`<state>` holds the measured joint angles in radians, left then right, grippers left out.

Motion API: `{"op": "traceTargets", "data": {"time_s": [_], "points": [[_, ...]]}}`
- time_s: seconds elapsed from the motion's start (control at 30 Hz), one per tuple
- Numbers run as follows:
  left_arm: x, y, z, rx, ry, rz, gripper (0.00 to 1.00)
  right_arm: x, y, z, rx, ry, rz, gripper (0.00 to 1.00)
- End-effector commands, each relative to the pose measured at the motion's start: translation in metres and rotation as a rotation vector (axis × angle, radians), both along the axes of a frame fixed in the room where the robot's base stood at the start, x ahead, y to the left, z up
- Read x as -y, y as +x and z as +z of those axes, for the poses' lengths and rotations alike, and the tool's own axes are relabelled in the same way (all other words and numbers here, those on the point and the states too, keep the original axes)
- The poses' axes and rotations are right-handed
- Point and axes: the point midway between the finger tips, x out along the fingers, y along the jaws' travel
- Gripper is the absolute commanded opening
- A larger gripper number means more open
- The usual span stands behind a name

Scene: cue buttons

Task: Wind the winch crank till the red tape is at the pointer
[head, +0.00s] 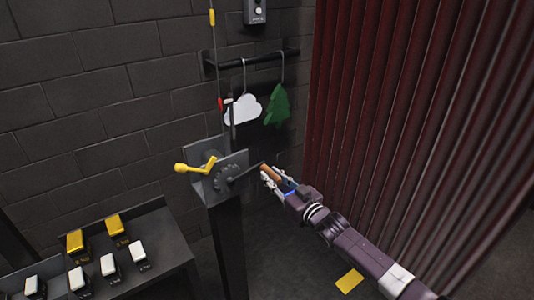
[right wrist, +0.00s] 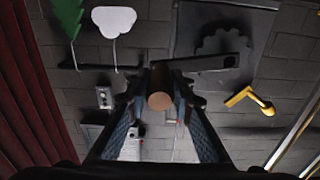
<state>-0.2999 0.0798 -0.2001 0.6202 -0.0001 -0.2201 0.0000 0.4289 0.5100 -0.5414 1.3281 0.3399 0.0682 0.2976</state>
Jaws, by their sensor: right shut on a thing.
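The winch (head: 222,178) is a grey plate box with a dark gear, on a dark post. Its crank arm reaches right to a wooden handle (head: 270,173). My right gripper (head: 271,179) is shut on this handle. In the right wrist view, the handle's round end (right wrist: 159,102) sits between the two fingers, and the dark crank arm (right wrist: 207,62) runs right towards the gear (right wrist: 222,44). A red mark, seemingly the red tape (head: 221,104), shows on the thin line above the winch. I cannot clearly make out the pointer. My left gripper is out of view.
A yellow lever (head: 196,166) sticks out left of the winch. A white cloud (head: 242,109) and a green tree (head: 277,105) hang from a rail behind. A dark red curtain (head: 390,110) stands right. A button desk (head: 160,250) is lower left.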

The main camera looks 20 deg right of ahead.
Motion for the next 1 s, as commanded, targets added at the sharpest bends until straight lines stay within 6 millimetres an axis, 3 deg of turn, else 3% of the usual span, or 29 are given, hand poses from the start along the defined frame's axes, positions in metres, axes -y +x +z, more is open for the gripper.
{"op": "traceTargets", "data": {"time_s": [0.07, 0.1, 0.3, 0.63, 1.0], "points": [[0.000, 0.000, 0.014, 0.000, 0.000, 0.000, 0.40, -0.006, -0.002, 0.014, 0.001, 0.003, 0.008, 0.00], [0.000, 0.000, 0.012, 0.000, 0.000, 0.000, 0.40, -0.007, -0.002, 0.012, 0.000, 0.002, 0.008, 0.22], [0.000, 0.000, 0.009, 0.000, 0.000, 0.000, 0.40, -0.005, -0.002, 0.009, 0.002, 0.002, 0.006, 0.43], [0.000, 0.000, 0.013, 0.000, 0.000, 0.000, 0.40, -0.002, -0.004, 0.011, 0.001, 0.001, 0.003, 0.43], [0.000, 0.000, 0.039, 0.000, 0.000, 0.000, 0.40, 0.011, -0.039, 0.012, -0.001, 0.001, 0.003, 0.43]]}}
